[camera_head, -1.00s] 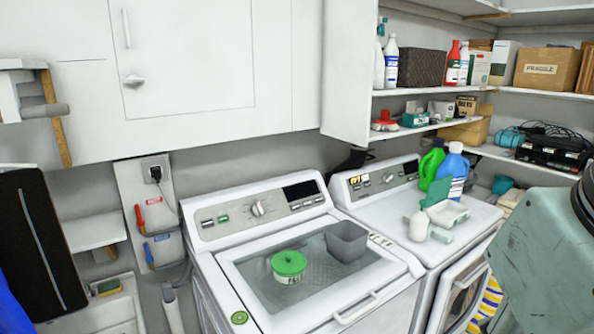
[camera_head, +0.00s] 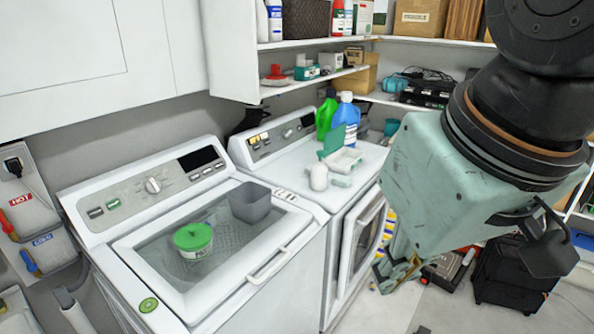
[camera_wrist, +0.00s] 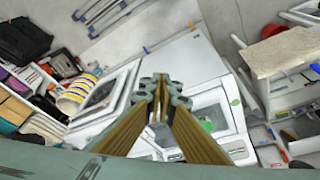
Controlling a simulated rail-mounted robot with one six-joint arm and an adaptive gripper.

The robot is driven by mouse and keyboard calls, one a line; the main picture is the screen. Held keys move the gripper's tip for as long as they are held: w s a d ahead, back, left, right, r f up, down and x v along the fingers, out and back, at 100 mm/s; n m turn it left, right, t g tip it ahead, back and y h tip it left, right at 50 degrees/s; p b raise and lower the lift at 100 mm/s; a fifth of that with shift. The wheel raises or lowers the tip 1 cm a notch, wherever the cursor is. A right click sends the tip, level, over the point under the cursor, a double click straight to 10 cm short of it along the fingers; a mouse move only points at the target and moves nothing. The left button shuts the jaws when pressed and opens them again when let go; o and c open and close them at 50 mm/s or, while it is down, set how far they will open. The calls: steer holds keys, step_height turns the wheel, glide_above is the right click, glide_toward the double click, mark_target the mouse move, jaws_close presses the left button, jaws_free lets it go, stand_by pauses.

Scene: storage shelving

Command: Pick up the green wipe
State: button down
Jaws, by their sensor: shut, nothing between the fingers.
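In the wrist view, a bit of green (camera_wrist: 208,126) shows beside my right finger, partly hidden. My gripper (camera_wrist: 160,98) is shut and empty. In the head view, my gripper (camera_head: 392,276) hangs at the right, in front of the second machine and apart from the tub.
A grey open bin (camera_head: 250,203) stands close behind the tub, to its right. Shelves are above. A black bag (camera_head: 505,275) is on the floor at right.

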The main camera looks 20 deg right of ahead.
steer(key=c, duration=3.3)
jaws_free()
steer(key=shift+c, duration=0.2)
steer(key=o, duration=1.4)
